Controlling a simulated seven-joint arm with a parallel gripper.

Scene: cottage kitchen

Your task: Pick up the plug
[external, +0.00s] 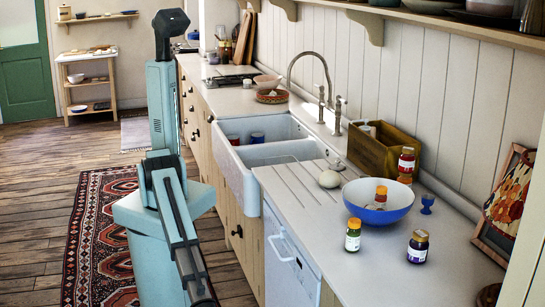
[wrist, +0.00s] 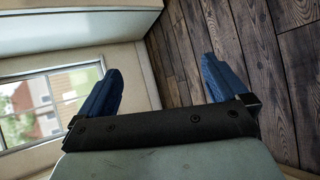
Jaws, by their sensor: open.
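I cannot make out a plug for certain in either view. A small pale rounded object (external: 330,178) lies on the ribbed drainboard right of the sink; its kind is unclear. My gripper (wrist: 160,74) shows in the wrist view with its two blue fingers wide apart and nothing between them. Its fingers cannot be made out in the external view, where my arm stands upright left of the counter.
The white double sink (external: 262,152) holds a red and a blue item. A blue-and-white bowl (external: 378,214) holds a jar. The wrist view faces wooden floor (wrist: 285,60) and a window (wrist: 45,105).

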